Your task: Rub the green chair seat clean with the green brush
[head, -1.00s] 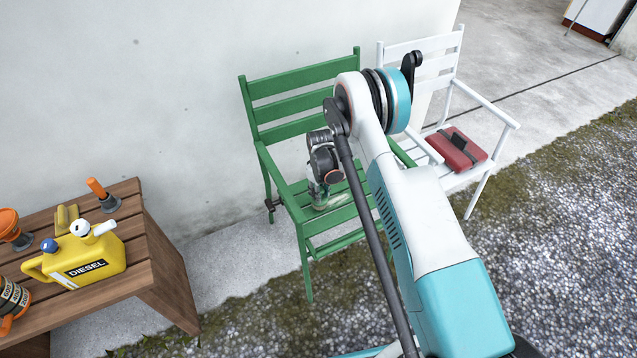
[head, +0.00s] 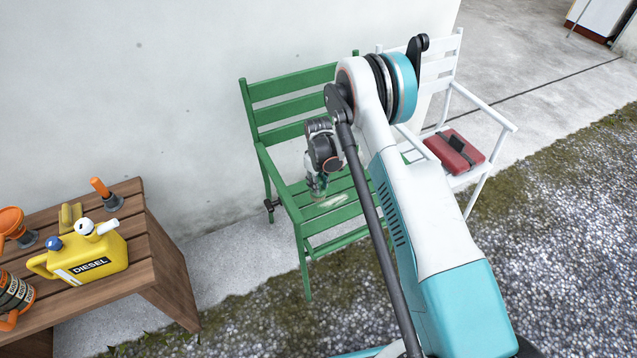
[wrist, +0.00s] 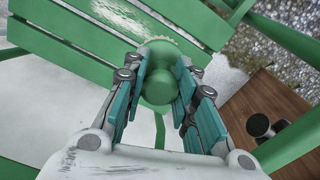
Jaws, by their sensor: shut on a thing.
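The green chair (head: 290,108) stands against the wall, with a slatted green seat (head: 345,212). A pale, dirty patch (head: 332,201) lies on the seat slats, beside my gripper. It also shows at the top of the wrist view (wrist: 128,14). My gripper (head: 318,186) is low over the left part of the seat. In the wrist view my gripper (wrist: 158,92) is shut on the green brush (wrist: 157,86), whose rounded green body sits between the fingers. The brush's underside is hidden, so I cannot tell whether it touches the slats.
A white chair (head: 443,60) with a red box (head: 455,150) stands close on the right. A wooden table (head: 160,270) on the left holds a yellow diesel can (head: 95,253) and orange items. The wall is close behind the green chair.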

